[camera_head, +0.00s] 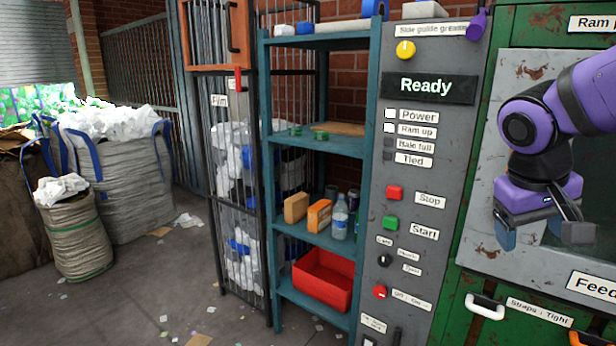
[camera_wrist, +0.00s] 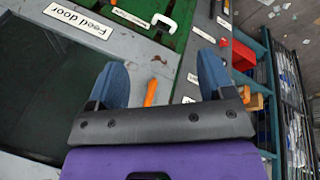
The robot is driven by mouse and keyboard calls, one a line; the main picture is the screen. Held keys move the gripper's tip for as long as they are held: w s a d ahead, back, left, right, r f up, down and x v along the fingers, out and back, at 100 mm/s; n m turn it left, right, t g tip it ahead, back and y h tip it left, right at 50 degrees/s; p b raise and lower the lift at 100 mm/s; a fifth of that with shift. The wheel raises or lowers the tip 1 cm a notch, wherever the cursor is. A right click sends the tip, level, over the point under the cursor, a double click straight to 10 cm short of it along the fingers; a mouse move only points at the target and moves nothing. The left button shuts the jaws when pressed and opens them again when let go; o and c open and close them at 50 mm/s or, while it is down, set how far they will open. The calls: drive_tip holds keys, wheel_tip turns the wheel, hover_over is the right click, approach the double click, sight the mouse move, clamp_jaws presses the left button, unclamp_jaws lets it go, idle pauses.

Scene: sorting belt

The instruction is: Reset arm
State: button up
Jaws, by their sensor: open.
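My purple arm comes in from the right of the head view. My gripper (camera_head: 541,236) hangs from it in front of the grey feed door (camera_head: 484,246) of the green machine. Its two blue-tipped fingers are spread apart with nothing between them. In the wrist view the open gripper (camera_wrist: 163,80) shows the same wide gap, with the feed door (camera_wrist: 100,58) and its label behind.
Left of the door is a grey control panel (camera_head: 425,260) with a "Ready" display and buttons. A teal shelf (camera_head: 322,147) holds boxes, bottles and a red bin (camera_head: 322,281). Stuffed sacks (camera_head: 117,190) stand at the left. The floor between is mostly free.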

drive_tip(key=s+a+r+t+y, duration=0.1)
drive_tip(key=s, duration=0.4)
drive_tip(key=s+a+r+t+y, duration=0.2)
drive_tip(key=s, duration=0.3)
drive_tip(key=shift+r+n+t+y, duration=0.25)
drive_tip(key=shift+n+t+y, duration=0.05)
idle(0.4)
